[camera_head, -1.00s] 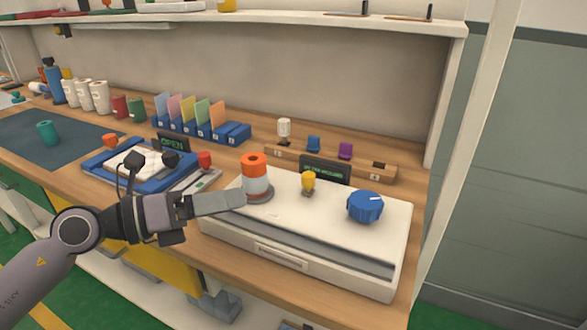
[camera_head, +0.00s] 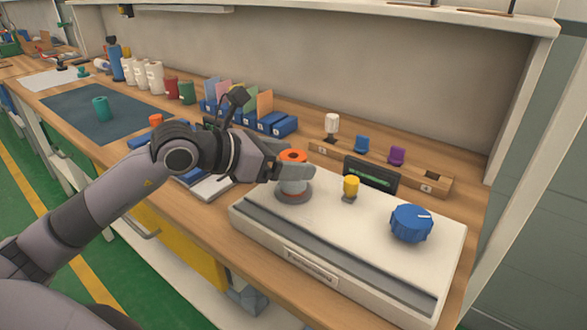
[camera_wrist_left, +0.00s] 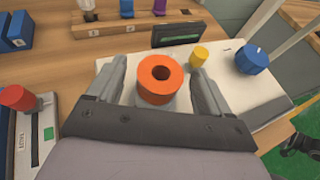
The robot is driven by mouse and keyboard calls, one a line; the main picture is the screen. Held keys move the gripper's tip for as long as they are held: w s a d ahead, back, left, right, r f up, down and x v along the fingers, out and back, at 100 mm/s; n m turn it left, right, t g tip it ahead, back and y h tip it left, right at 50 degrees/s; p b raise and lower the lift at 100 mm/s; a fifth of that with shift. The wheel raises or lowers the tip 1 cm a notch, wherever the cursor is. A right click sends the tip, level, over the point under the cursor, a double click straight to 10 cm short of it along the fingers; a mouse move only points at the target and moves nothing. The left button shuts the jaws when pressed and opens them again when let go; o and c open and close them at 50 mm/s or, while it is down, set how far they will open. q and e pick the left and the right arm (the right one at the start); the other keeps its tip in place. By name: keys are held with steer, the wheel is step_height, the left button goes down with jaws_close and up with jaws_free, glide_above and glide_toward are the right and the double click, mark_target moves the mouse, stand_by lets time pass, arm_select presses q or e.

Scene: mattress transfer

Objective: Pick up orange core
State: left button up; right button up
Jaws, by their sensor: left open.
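The orange core (camera_head: 293,156) stands upright on the round holder on top of the white machine (camera_head: 255,210). It has an orange top ring with a dark hole, and a pale band shows below it. My left gripper (camera_head: 297,172) is open, with its fingers around the core. In the left wrist view the orange core (camera_wrist_left: 160,78) sits between the two fingers of my left gripper (camera_wrist_left: 162,85), with a finger on each side. I cannot tell whether the fingers touch it.
A yellow knob (camera_head: 351,186) and a large blue dial (camera_head: 411,223) stand on the machine to the right. A dark display (camera_head: 371,175) and a wooden peg block (camera_head: 433,182) are behind. Blue bins (camera_head: 277,124) stand at the back left.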

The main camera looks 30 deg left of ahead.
arm_select(q)
steer(key=shift+x, duration=1.5)
steer(key=shift+f, duration=0.1)
steer(key=c, duration=1.1)
steer(key=shift+c, duration=0.2)
